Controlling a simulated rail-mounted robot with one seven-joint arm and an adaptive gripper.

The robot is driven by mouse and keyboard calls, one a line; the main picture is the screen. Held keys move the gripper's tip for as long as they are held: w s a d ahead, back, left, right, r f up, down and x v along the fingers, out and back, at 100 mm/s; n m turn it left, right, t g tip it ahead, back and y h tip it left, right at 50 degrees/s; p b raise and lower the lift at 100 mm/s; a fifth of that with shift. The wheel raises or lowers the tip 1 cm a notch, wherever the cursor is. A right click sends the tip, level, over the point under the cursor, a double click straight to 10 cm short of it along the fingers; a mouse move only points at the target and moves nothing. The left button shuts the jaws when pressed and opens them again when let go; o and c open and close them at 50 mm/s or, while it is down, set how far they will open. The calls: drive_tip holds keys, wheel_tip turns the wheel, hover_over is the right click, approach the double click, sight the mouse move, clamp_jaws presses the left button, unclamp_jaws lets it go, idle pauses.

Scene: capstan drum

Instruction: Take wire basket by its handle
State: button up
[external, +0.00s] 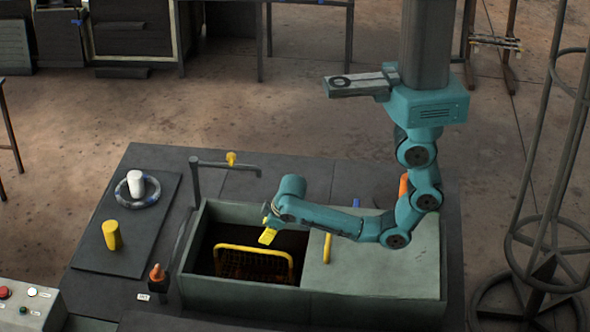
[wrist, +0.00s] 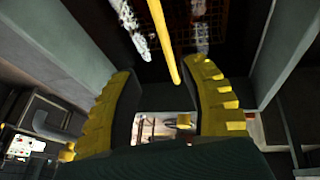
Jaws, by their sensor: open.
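The wire basket (external: 252,265) sits inside the left, open part of a grey-green tank. Its yellow handle (external: 254,249) stands up as a hoop near the tank's top. My gripper (external: 267,237) is above the tank opening, close above the handle's right part. In the wrist view, my gripper (wrist: 160,68) is open with yellow ribbed fingers spread apart. A yellow bar, seemingly the handle (wrist: 163,40), runs down the picture into the gap between the fingertips. I cannot tell how deep it sits there. Dark wire mesh shows beyond; the basket's lower part is hidden in shadow.
The tank (external: 245,300) has walls around the opening, and a lid (external: 365,265) with a yellow handle (external: 327,247) covers its right part. A tap pipe (external: 225,163) stands behind it. A yellow cylinder (external: 112,235) and a white cylinder (external: 135,184) stand on the left board.

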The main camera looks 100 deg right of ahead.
sight(253, 249)
drive_tip(key=b+x, duration=0.2)
drive_tip(key=x, duration=0.4)
drive_tip(key=shift+w+d+f, duration=0.1)
drive_tip(key=shift+w+f, duration=0.05)
drive_tip(key=shift+f, duration=0.2)
drive_tip(key=b+x, duration=0.2)
drive_tip(key=x, duration=0.1)
drive_tip(key=w+b+x, duration=0.1)
drive_tip(key=b+x, duration=0.1)
drive_tip(key=shift+a+r, duration=0.15)
drive_tip(key=shift+a, duration=0.1)
drive_tip(key=shift+f+p, duration=0.3)
clamp_jaws()
drive_tip(key=shift+r, duration=0.2)
